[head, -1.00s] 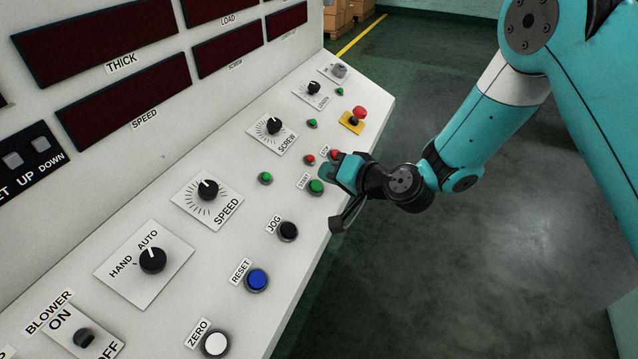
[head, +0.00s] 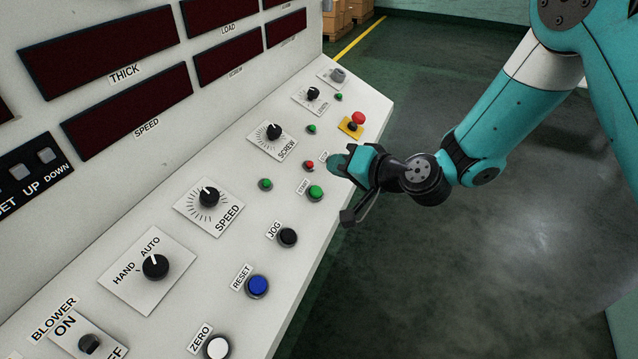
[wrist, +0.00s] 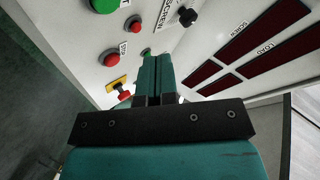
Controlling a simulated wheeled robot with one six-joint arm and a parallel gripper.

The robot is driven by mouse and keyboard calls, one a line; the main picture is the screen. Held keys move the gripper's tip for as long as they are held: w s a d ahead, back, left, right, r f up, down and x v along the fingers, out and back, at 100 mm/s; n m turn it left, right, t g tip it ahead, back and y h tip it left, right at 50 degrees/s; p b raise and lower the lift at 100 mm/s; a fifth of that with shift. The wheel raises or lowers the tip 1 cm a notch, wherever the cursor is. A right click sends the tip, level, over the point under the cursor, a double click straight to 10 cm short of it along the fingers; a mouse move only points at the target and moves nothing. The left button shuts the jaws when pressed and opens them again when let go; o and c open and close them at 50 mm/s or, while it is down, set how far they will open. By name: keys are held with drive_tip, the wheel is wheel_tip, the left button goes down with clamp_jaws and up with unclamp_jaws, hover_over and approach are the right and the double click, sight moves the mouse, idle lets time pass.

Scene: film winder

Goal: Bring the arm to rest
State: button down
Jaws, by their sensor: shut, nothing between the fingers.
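My gripper (head: 338,165) is at the right edge of the sloped control panel (head: 330,110) in the head view, just beside the green START button (head: 315,193). Its teal fingers are together with nothing between them; the closed fingers (wrist: 150,62) also show in the wrist view, pointing over the panel. The red stop button is hidden behind the gripper in the head view, but a red button (wrist: 110,59) by the STOP label shows in the wrist view. I cannot tell from the head view how far the fingertips are above the panel.
A red emergency button (head: 358,118) on a yellow plate lies beyond the gripper. The SPEED knob (head: 209,196), black JOG button (head: 288,237) and blue RESET button (head: 257,286) are nearer. Open floor (head: 480,270) lies right of the console. Boxes (head: 345,14) stand far behind.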

drive_tip(key=s+d+r+n+g+h+b, duration=0.15)
drive_tip(key=s+r+n+g, duration=0.35)
drive_tip(key=s+r, duration=0.5)
drive_tip(key=s+d+r+n+g+h, duration=0.1)
drive_tip(key=s+d+h, duration=0.1)
drive_tip(key=s+d, duration=0.3)
drive_tip(key=s+d+r+n+g+h, duration=0.1)
drive_tip(key=s+d, duration=0.5)
drive_tip(key=s, duration=0.6)
drive_tip(key=shift+d+n+g+h+b, duration=0.25)
drive_tip(key=shift+n+g+h+b, duration=0.15)
drive_tip(key=shift+g+h, duration=0.55)
